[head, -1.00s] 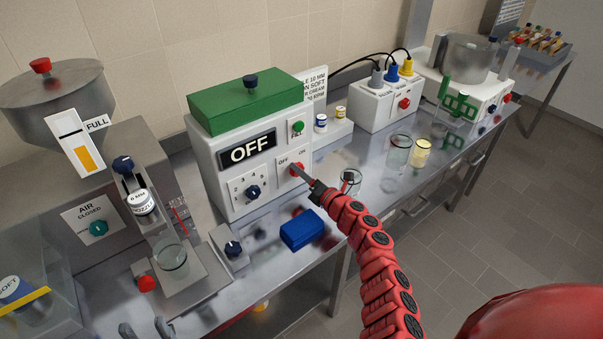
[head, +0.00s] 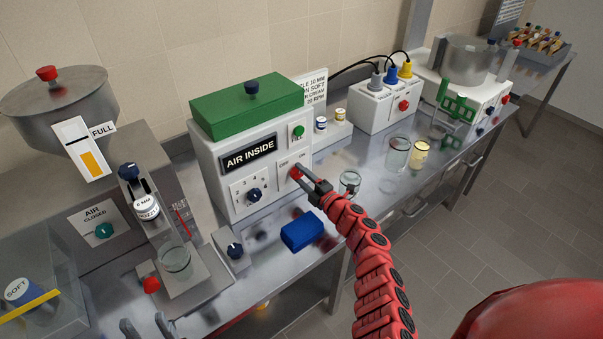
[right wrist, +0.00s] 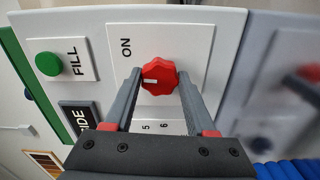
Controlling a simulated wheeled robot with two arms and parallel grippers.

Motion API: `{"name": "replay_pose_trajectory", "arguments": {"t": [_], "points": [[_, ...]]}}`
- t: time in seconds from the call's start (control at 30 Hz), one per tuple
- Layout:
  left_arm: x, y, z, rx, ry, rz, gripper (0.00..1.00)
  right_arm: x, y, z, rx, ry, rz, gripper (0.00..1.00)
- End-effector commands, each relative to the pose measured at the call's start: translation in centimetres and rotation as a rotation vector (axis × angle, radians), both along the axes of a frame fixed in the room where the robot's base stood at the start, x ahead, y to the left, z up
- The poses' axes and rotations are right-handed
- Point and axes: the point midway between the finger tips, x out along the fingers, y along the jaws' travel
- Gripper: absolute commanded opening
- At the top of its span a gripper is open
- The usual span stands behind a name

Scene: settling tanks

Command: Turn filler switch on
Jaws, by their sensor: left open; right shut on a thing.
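The filler (head: 212,150) is a white box with a green lid, and its display (head: 250,156) reads AIR INSIDE. Its switch, a red lobed knob (head: 295,172), sits on a plate marked OFF and ON. My right gripper (head: 304,176) is shut on this knob, one finger on each side. In the right wrist view the knob (right wrist: 160,75) shows between the fingertips, its white mark pointing left; ON is readable, OFF is hidden. My left gripper (head: 146,328) is open and empty at the bottom left edge, its fingers apart and mostly out of view.
A green FILL button (head: 298,131) is above the switch. A blue block (head: 301,231) lies in front of the filler. A nozzle stand with a glass beaker (head: 176,262) is left. Glass jars (head: 397,154) stand right. A white box with cables (head: 384,108) is behind.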

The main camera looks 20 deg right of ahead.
Motion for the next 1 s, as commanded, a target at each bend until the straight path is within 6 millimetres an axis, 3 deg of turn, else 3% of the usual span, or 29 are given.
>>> {"name": "replay_pose_trajectory", "arguments": {"t": [0.5,1.0], "points": [[0.0,0.0,2.6,0.0,0.0,0.0,0.5,0.0,-0.1,0.0,0.388,0.142,-0.003,0.0],[0.0,0.0,3.1,0.0,0.0,0.0,0.5,0.0,0.0,-0.1,0.51,0.187,-0.002,0.0]]}}
